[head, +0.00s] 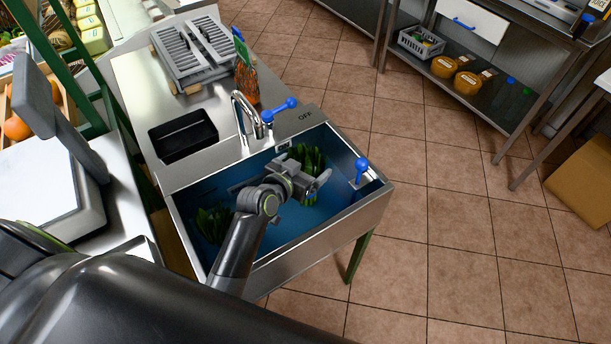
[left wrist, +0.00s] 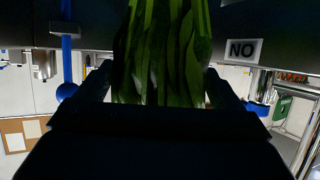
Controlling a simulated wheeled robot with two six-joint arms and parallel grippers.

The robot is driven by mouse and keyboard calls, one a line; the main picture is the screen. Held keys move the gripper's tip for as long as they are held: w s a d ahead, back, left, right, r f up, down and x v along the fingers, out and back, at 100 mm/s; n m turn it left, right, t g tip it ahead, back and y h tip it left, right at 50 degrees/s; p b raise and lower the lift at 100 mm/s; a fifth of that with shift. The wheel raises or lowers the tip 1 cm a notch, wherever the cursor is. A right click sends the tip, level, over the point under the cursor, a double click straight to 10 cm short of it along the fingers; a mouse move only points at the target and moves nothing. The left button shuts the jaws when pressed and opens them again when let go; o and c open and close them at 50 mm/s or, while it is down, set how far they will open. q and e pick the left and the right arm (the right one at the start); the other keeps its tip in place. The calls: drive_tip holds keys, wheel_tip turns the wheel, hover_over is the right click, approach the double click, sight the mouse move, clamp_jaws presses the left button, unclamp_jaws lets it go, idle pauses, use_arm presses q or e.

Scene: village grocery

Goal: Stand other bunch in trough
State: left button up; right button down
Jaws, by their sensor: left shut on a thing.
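My left gripper (head: 318,184) reaches in from the left over the blue-lined trough (head: 190,184). It is shut on a bunch of long green leaves (head: 307,158), held at the trough's right end. The held bunch also fills the middle of the left wrist view (left wrist: 165,50), between the two fingers (left wrist: 160,95). Whether its lower end touches the trough floor is hidden. Another green bunch (head: 213,222) is in the trough's left end, beside the near wall. My right gripper is not in view.
A tap (head: 243,112) with a blue lever stands behind the trough, near a black tray (head: 183,135) and a grey rack (head: 193,50) on the steel counter. A blue-knobbed lever (head: 360,170) rises at the trough's right end. Tiled floor lies clear to the right.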

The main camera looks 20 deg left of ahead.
use_arm(q)
drive_tip(key=shift+f, duration=2)
drive_tip(key=shift+f+b, duration=0.15)
drive_tip(key=shift+b, duration=0.2)
drive_tip(key=o, duration=1.3)
drive_tip(key=shift+o, duration=0.2)
drive_tip(key=v, duration=1.2)
drive_tip(key=shift+b, duration=0.3)
